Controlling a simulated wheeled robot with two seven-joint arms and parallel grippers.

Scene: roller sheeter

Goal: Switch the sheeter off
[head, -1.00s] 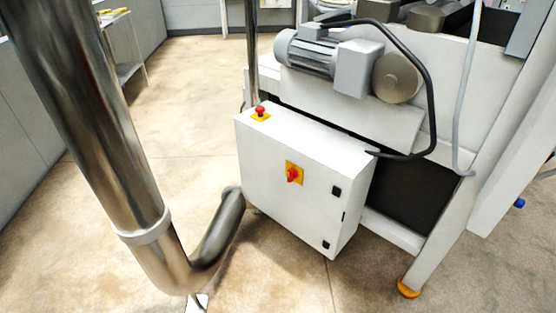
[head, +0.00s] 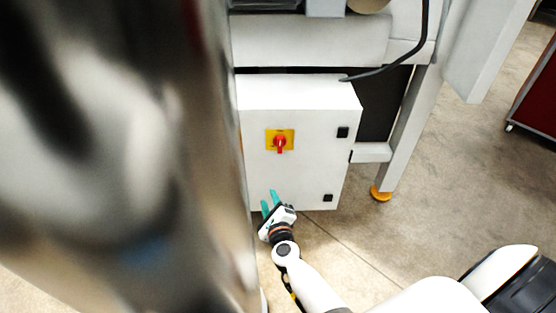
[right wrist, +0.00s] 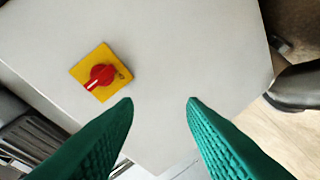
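The sheeter's white control box (head: 310,110) is in the middle of the head view. On its front is a red rotary switch (head: 280,143) on a yellow plate. The switch also shows in the right wrist view (right wrist: 100,77), up and to the left of the fingers. My right gripper (head: 269,203) is at the lower left of the box front, below the switch and apart from it. Its two green fingers are spread with nothing between them in the right wrist view (right wrist: 160,101). My left gripper is not in view.
A large shiny metal pipe (head: 130,130) fills the left of the head view, very close. The sheeter's leg with an orange foot (head: 381,194) stands right of the box.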

